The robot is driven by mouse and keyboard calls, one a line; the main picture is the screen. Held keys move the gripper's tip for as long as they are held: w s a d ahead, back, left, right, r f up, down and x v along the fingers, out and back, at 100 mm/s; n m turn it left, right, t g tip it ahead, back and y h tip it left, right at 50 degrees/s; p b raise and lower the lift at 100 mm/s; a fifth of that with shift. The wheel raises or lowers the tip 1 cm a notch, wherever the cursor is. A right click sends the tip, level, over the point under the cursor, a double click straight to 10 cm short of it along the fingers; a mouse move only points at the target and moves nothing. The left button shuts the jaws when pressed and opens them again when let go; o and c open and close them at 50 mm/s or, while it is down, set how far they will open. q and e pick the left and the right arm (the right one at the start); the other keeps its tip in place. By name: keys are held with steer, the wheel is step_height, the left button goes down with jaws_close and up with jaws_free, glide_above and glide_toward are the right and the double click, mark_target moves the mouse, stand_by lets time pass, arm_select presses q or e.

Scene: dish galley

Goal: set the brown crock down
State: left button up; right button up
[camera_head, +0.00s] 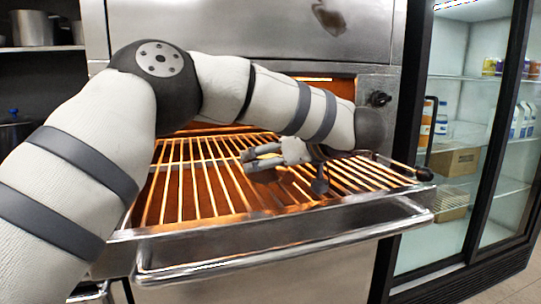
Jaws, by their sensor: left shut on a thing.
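My left gripper (264,161) is over the wire rack (191,190) of the pulled-out grill, its fingers pointing left. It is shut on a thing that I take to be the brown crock. The crock cannot be made out clearly, as the gripper's own parts and the glow hide it. I cannot tell whether the crock touches the rack. My right gripper is not in view.
The rack sits in a steel frame with a front bar handle (278,257) under a glowing oven opening. A dark knob (379,98) is right of the opening. A glass-door fridge (470,130) stands at the right. Bare rack bars show left of the gripper.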

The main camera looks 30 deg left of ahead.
arm_select(q)
steer(key=o, duration=1.6)
steer(key=shift+c, duration=0.2)
steer(key=shift+r, duration=0.2)
steer(key=v, duration=1.2)
steer(key=shift+f, duration=0.1)
